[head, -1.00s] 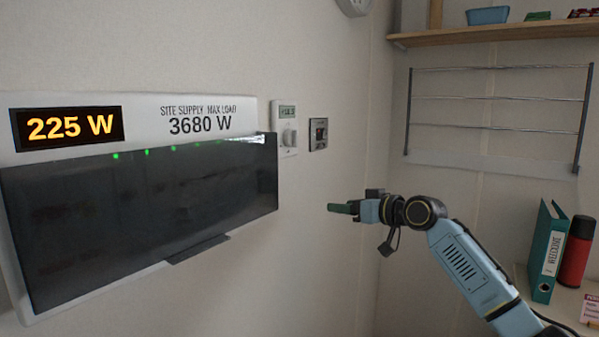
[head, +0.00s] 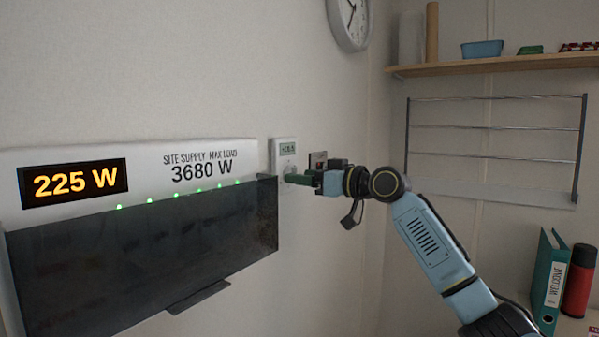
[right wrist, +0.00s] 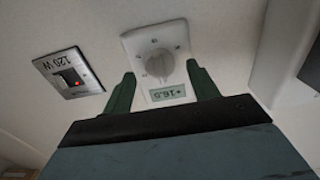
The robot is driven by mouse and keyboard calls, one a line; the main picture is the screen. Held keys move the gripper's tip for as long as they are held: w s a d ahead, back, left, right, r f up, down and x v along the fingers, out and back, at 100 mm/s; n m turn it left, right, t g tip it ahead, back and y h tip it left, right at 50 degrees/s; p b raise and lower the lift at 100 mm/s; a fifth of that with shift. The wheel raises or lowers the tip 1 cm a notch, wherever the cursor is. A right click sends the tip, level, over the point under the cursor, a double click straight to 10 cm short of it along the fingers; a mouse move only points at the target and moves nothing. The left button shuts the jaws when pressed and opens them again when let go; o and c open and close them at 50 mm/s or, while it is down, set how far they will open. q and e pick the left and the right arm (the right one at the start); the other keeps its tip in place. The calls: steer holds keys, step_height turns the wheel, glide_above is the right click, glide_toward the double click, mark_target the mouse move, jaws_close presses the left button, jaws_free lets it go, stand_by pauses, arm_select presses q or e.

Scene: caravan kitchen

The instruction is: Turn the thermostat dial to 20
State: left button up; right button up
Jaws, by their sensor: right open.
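The white thermostat (head: 284,152) is on the wall, right of the supply panel. In the right wrist view the thermostat plate (right wrist: 136,42) appears upside down, with its round dial (right wrist: 159,63) and a small display (right wrist: 168,93) that seems to read +16.5. My right gripper (head: 290,179) is at the thermostat in the head view, covering part of the dial. In the right wrist view its two green fingers (right wrist: 160,80) are open, one to each side of the dial and display. I cannot tell whether they touch the dial. My left gripper is not in view.
A switch plate marked 120 W (right wrist: 68,74) is close beside the thermostat. The supply panel (head: 100,163) shows 225 W, with a dark cover (head: 140,245) below. A clock (head: 349,20), shelf (head: 500,64) and wire rack (head: 495,150) are on the walls.

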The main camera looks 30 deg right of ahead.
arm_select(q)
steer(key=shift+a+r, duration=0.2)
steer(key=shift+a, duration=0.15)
arm_select(e)
steer(key=shift+x, duration=1.05)
steer(key=c, duration=1)
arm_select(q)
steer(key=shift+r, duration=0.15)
